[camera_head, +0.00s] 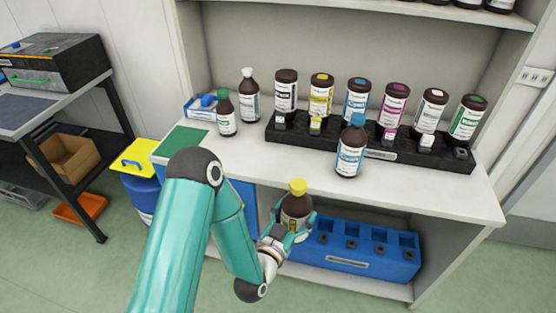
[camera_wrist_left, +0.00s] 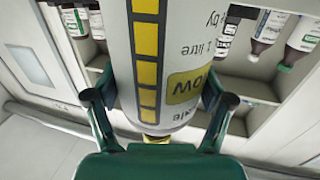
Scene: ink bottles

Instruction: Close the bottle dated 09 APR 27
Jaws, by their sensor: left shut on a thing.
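My left gripper (camera_head: 294,222) is shut around a brown bottle (camera_head: 297,208) with a yellow cap (camera_head: 298,187), held upright in front of the counter's front edge. In the left wrist view this bottle's white and yellow label (camera_wrist_left: 165,60) fills the middle between the two fingers (camera_wrist_left: 160,110). "1 litre" reads upside down there. No date is legible. A brown bottle with a blue cap (camera_head: 350,150) stands on the counter in front of the black rack. A green-capped bottle (camera_head: 226,115) and a white-capped bottle (camera_head: 249,95) stand to the left. My right gripper is not in view.
A black rack (camera_head: 375,152) on the counter holds several ink bottles with coloured labels. A blue crate (camera_head: 355,262) stands on the shelf below. A green mat (camera_head: 183,140) and a small blue-and-white box (camera_head: 201,105) are at the left. The counter's front middle (camera_head: 260,163) is clear.

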